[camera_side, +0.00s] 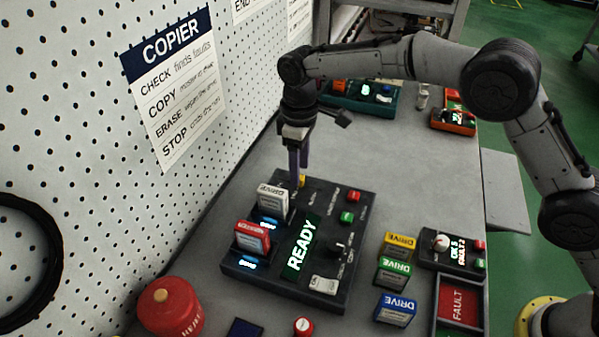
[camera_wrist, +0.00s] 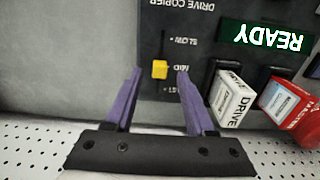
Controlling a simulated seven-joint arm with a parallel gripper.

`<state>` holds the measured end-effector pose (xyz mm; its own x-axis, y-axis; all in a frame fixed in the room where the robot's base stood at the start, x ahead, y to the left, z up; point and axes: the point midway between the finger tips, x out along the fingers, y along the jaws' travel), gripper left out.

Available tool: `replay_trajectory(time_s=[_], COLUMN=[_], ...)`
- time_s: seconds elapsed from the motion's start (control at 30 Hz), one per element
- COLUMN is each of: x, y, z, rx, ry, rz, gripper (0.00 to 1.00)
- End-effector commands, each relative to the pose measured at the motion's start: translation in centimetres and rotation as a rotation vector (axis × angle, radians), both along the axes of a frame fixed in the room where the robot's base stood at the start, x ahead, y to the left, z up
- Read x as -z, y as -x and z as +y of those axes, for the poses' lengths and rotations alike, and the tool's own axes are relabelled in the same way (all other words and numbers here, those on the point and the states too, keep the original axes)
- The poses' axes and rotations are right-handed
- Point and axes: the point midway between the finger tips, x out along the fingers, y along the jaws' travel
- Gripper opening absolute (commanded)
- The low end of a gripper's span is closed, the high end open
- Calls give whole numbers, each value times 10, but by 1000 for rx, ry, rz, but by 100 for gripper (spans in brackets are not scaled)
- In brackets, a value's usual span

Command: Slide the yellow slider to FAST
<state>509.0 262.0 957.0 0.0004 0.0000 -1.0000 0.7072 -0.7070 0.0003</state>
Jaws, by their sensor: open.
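The yellow slider (camera_wrist: 160,69) sits on the dark drive copier panel (camera_wrist: 210,50), level with the MID label. In the wrist view the SLOW label is farther up and the partly hidden FAST label is lower, nearer my gripper's base. My gripper (camera_wrist: 159,73) is open, with one purple finger on each side of the slider and a visible gap to it. In the side view my gripper (camera_side: 298,172) points down at the far end of the copier (camera_side: 330,205), and the slider (camera_side: 302,181) shows just beside the fingertips.
A white drive (camera_wrist: 231,97) and a red drive (camera_wrist: 290,104) stand in copier slots close by the right finger. A green READY display (camera_side: 301,246) is lit. The pegboard wall (camera_side: 120,190) runs along the left. Several loose drives (camera_side: 395,275) stand right of the copier.

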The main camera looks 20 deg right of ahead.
Motion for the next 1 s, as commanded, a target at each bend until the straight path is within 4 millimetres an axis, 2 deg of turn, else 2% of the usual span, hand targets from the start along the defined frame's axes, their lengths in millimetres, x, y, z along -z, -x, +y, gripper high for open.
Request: replay_trajectory(time_s=[0.1, 0.2, 0.53, 0.57, 0.83, 0.87, 1.0], x=[15, 20, 23, 23, 23, 23, 23], y=[0, 0, 0, 0, 0, 0, 0], z=[0, 0, 0, 0, 0, 0, 0], rx=[0, 0, 0, 0, 0, 0, 0], ry=[1, 1, 0, 0, 0, 0, 0], rz=[2, 1, 0, 0, 0, 0, 0], gripper=[55, 55, 55, 51, 3, 0, 0])
